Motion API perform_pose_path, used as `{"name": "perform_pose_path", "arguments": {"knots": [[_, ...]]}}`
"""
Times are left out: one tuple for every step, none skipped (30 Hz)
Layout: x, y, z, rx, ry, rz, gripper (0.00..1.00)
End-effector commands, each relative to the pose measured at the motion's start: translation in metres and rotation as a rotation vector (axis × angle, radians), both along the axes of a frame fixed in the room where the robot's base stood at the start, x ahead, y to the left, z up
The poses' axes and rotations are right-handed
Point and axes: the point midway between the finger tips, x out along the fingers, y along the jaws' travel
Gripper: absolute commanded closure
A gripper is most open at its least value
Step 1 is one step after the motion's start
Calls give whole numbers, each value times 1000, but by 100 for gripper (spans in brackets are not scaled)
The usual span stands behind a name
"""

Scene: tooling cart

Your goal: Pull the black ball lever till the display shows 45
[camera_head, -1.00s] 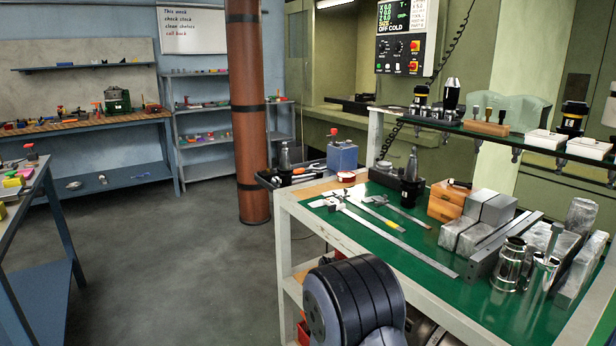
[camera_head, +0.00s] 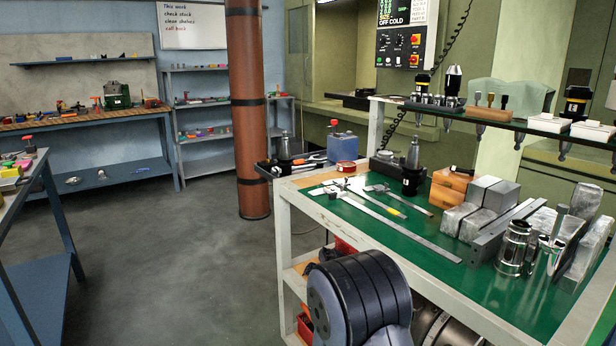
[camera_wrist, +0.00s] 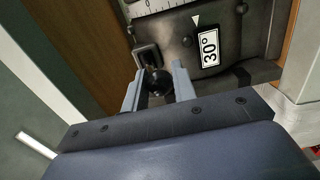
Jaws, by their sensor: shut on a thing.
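In the wrist view, the black ball (camera_wrist: 157,82) of the lever sits between the two grey fingers of my gripper (camera_wrist: 159,74). My gripper is shut on it. Behind it is a dark machine body with a white plate reading 30° (camera_wrist: 209,47), turned sideways in the picture. A small white triangle mark lies just beside the plate. A white graduated scale (camera_wrist: 152,5) shows at the top edge. The lever's arm is largely hidden behind the ball and fingers. The head view shows neither the lever nor my gripper.
In the head view, a cart with a green top (camera_head: 395,233) holds calipers, metal blocks and tool holders. A shelf (camera_head: 470,124) runs above its far side. A brown pillar (camera_head: 247,110) stands behind. The floor to the left is free, up to a blue bench (camera_head: 35,265).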

Motion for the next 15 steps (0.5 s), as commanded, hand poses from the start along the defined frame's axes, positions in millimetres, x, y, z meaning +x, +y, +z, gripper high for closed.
{"name": "perform_pose_path", "arguments": {"knots": [[-2,-2,-6,6,16,-3,100],[-2,-2,-7,6,16,-3,100],[-2,-2,-7,6,16,-3,100],[-2,-2,-7,6,16,-3,100],[-2,-1,-7,7,15,-3,100],[-2,-1,-6,7,15,-4,100],[-2,-1,-6,7,15,-3,100],[-2,-1,-5,7,15,-3,100],[-3,-1,-5,6,16,-4,100],[-3,-1,-4,6,16,-4,100],[-3,-1,-4,6,17,-4,100],[-3,0,-4,6,17,-4,100],[-3,0,-4,6,17,-4,100],[-3,0,-4,6,17,-4,100],[-3,0,-3,6,17,-4,100]]}}
